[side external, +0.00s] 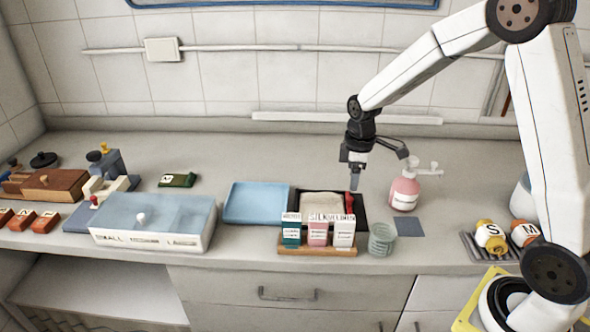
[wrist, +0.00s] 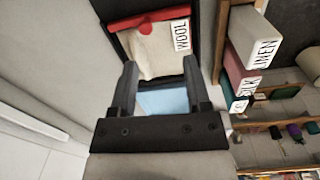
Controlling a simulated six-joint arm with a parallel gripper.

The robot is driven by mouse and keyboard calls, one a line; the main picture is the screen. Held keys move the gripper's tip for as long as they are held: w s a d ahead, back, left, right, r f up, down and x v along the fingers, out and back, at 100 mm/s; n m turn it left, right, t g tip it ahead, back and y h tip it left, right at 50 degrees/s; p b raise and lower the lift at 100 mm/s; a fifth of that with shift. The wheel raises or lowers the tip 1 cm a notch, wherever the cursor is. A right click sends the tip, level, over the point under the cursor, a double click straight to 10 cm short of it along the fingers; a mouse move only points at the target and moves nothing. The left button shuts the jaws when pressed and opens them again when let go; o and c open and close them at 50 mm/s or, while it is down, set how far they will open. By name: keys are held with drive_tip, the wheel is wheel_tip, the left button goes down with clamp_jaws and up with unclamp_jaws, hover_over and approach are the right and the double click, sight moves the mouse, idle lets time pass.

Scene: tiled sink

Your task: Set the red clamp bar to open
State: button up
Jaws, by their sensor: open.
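The red clamp bar (side external: 353,206) is at the right end of a black tray (side external: 364,222) that holds a cream cloth (side external: 318,203). In the wrist view the red bar (wrist: 165,15), with a round red knob, runs across the top end of the cloth (wrist: 157,52). I cannot tell whether the bar presses on the cloth. My gripper (side external: 355,184) points down above the right part of the tray, near the bar. In the wrist view its fingers (wrist: 160,64) are apart with nothing between them, and the bar is beyond the fingertips.
A rack of small labelled boxes (side external: 317,233) stands in front of the tray. A blue tray (side external: 258,202) is to its left. A glass jar (side external: 382,240) and a pink bottle (side external: 405,191) are to its right. The counter behind is clear.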

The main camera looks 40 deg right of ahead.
sight(350, 198)
drive_tip(key=shift+w+d+f+n, duration=0.15)
drive_tip(key=shift+w+d+n, duration=0.45)
drive_tip(key=shift+w+d, duration=0.15)
drive_tip(key=shift+f, duration=0.15)
drive_tip(key=shift+f, duration=3.75)
clamp_jaws()
